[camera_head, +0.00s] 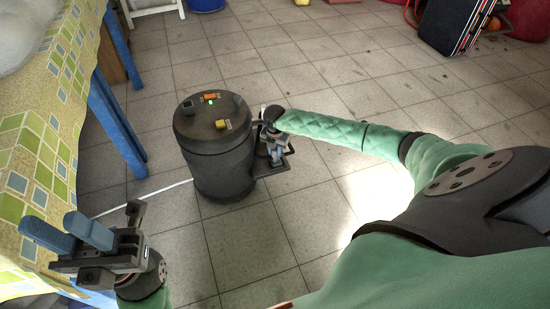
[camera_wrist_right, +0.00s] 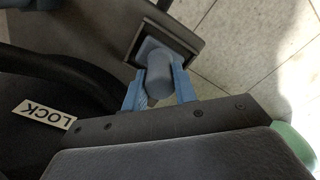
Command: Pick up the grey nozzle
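The grey nozzle (camera_wrist_right: 158,80) shows in the right wrist view as a rounded grey-blue piece in a dark square holder (camera_wrist_right: 185,42). The holder is on the side of a dark drum-shaped machine (camera_head: 215,165). My right gripper (camera_head: 276,154) is at this holder in the head view. In the wrist view its two blue fingers (camera_wrist_right: 160,92) stand on either side of the nozzle, with little or no gap. I cannot tell whether they press on it. The nozzle's lower part is hidden. My left gripper (camera_head: 48,222) is open and empty at the lower left.
A table with a checked yellow cloth (camera_head: 45,130) and blue legs (camera_head: 115,125) stands at the left, close to my left gripper. A white cable (camera_head: 150,195) runs along the tiled floor from the machine. A dark case (camera_head: 450,25) stands at the top right. The middle floor is clear.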

